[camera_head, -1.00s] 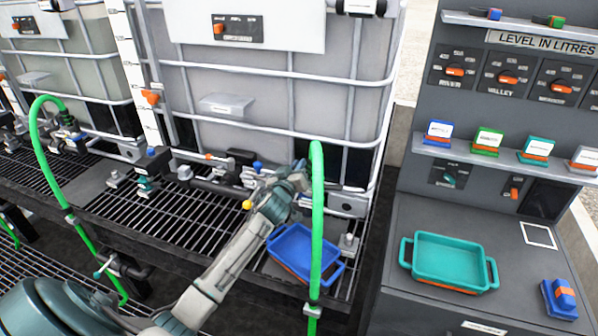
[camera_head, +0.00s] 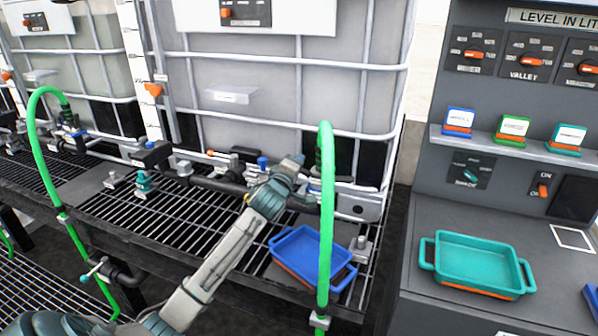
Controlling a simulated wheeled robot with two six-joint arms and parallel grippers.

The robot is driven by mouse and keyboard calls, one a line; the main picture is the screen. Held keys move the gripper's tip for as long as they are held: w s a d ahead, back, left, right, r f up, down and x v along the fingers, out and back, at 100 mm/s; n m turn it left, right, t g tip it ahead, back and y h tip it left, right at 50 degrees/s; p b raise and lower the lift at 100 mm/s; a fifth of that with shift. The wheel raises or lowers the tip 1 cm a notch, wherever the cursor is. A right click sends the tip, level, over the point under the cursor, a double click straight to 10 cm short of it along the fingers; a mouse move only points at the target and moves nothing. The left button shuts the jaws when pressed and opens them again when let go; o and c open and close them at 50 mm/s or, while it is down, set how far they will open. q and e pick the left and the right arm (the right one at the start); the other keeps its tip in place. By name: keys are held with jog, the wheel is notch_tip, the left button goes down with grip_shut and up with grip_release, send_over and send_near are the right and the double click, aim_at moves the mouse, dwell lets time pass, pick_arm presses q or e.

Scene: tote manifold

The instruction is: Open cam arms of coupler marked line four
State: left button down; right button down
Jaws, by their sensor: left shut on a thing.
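My left arm reaches from the lower left to the pipe fittings in front of the large caged tank (camera_head: 280,80). My left gripper (camera_head: 303,197) is at the coupler where the green hose (camera_head: 327,230) comes down. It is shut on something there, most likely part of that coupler. The hose and the gripper itself hide the coupler, its cam arms and any line marking, so I cannot tell how the arms stand. Another green hose (camera_head: 40,160) joins a coupler at the left tank. My right gripper is not in view.
A blue tray (camera_head: 285,277) sits on the grating below the gripper. A valve with a blue handle (camera_head: 262,163) is behind it. A teal tray (camera_head: 429,272) rests on the grey console at right, below labelled blocks and dials.

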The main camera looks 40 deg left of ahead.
pick_arm(q)
jog(key=shift+f+n+b, duration=0.2)
jog(key=shift+n+b, duration=0.35)
jog(key=shift+n, duration=0.15)
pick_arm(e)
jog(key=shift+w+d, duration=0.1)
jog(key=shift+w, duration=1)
pick_arm(q)
jog(key=c, duration=1.8)
grip_release()
jog(key=shift+s, duration=0.1)
